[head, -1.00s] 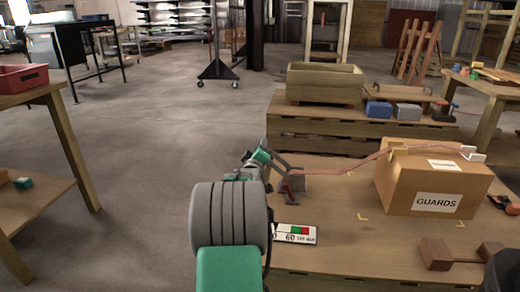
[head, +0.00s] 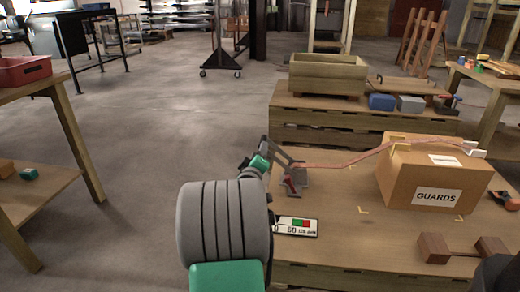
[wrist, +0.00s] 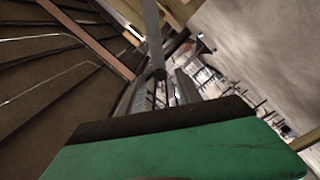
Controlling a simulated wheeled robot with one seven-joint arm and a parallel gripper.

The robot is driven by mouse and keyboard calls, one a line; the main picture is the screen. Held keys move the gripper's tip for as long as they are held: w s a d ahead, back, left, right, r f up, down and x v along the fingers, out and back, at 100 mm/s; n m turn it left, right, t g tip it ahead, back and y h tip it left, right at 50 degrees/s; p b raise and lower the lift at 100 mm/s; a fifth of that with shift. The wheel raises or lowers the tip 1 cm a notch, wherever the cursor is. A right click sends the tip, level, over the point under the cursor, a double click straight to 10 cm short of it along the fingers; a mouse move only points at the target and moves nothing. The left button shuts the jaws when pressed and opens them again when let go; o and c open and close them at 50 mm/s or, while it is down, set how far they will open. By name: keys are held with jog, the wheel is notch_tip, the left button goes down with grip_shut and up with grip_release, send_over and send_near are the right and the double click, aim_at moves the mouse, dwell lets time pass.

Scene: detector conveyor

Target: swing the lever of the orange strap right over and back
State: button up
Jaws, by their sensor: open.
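The orange strap (head: 345,163), pinkish in this light, runs from a grey buckle with a red part (head: 290,182) up over the cardboard box (head: 408,188) marked GUARDS. A grey bar, apparently the lever (head: 288,158), slants up from the buckle beside my gripper (head: 271,153). My gripper is open at the buckle's upper left; I cannot tell whether it touches the lever. In the wrist view, a grey bar (wrist: 152,35) rises between or close to the fingers (wrist: 160,92). The strap (wrist: 90,38) crosses the upper left there. My arm hides part of the pallet's left edge.
A printed label plate (head: 295,227) lies in front of the buckle. A brown wooden piece (head: 433,248) lies at the front right. A wooden planter box (head: 328,75) and blue and grey blocks stand on the pallet behind. Open floor (head: 140,150) lies to the left.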

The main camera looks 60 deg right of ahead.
aim_at(262, 140)
jog(key=d+m+p, duration=0.2)
jog(key=m, duration=0.1)
jog(key=w+d+m+p, duration=0.1)
jog(key=d+m+p, duration=0.1)
jog(key=m, duration=0.1)
jog(key=w+d+m+p, duration=0.1)
jog(key=d+m+p, duration=0.1)
jog(key=m, duration=0.1)
jog(key=shift+w+d, duration=0.25)
jog(key=shift+d, duration=0.15)
dwell(0.4)
jog(key=shift+c, duration=0.3)
grip_shut()
